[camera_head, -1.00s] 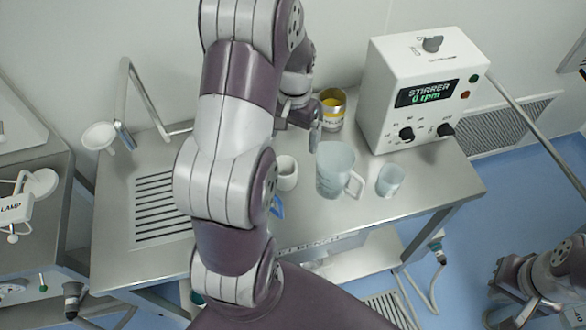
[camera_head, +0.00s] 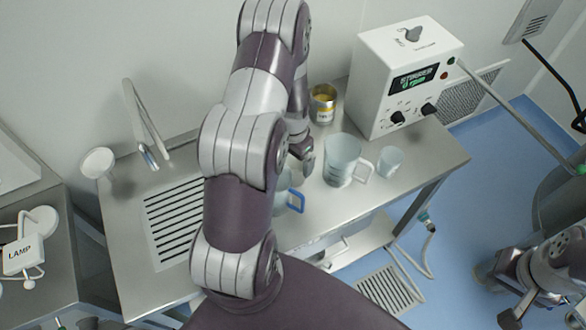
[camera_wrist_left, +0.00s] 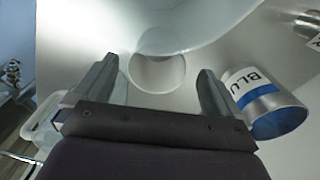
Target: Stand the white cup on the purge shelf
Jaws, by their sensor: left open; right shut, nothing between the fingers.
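My left gripper (camera_head: 303,158) is low over the steel bench, left of the clear jug (camera_head: 341,160) with a white handle. In the left wrist view it (camera_wrist_left: 157,88) is open, with its fingers apart. A pale round shape between and beyond the fingers looks like the white cup (camera_wrist_left: 158,73); I cannot tell how near it is. In the head view my left arm hides the cup. No label I can read marks the purge shelf. My right gripper (camera_head: 510,317) is shut and empty at the lower right, away from the bench.
A small clear beaker (camera_head: 390,162) is right of the jug. A yellow tin (camera_head: 322,104) and the stirrer box (camera_head: 402,80) stand behind. A blue-labelled tin (camera_wrist_left: 262,103) is close to one finger. A slotted grille (camera_head: 176,222) lies at left.

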